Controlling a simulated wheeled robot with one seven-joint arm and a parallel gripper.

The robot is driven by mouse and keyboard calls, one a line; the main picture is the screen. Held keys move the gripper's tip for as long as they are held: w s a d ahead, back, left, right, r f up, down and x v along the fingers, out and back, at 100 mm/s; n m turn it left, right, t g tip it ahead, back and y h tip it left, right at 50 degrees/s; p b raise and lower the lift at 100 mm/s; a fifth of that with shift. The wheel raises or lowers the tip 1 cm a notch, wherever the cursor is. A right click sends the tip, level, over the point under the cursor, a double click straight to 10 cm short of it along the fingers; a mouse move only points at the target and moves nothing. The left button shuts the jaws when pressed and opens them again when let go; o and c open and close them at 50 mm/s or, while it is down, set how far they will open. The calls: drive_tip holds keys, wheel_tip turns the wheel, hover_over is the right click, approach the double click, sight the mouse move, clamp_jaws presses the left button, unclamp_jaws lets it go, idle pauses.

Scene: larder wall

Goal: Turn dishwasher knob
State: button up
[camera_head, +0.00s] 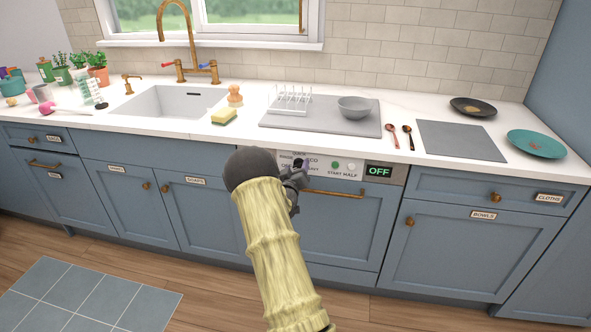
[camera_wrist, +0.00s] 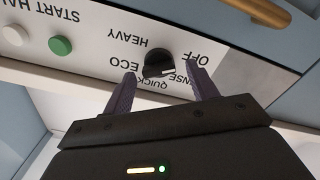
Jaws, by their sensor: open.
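The dishwasher knob (camera_wrist: 157,64) is round and black, on a white panel in the wrist view. Labels around it include OFF, HEAVY, ECO and QUICK; another is partly covered by a finger. A pale mark shows on the knob, but I cannot tell its exact setting. My gripper (camera_wrist: 160,69) is open, with one purple finger on each side of the knob; I cannot tell whether they touch it. In the head view my gripper (camera_head: 298,174) is in front of the dishwasher panel and hides most of the knob. The dishwasher display (camera_head: 379,171) reads OFF in green.
Green and white buttons (camera_head: 335,166) sit right of the knob. A brass handle (camera_head: 334,193) runs below the panel on the dishwasher door (camera_head: 335,235). The counter above holds a dish rack (camera_head: 291,98), a grey bowl (camera_head: 355,107) and a sponge (camera_head: 223,116).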

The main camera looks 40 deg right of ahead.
drive_tip(key=shift+d, duration=0.1)
drive_tip(key=c, duration=1)
drive_tip(key=shift+b, duration=0.3)
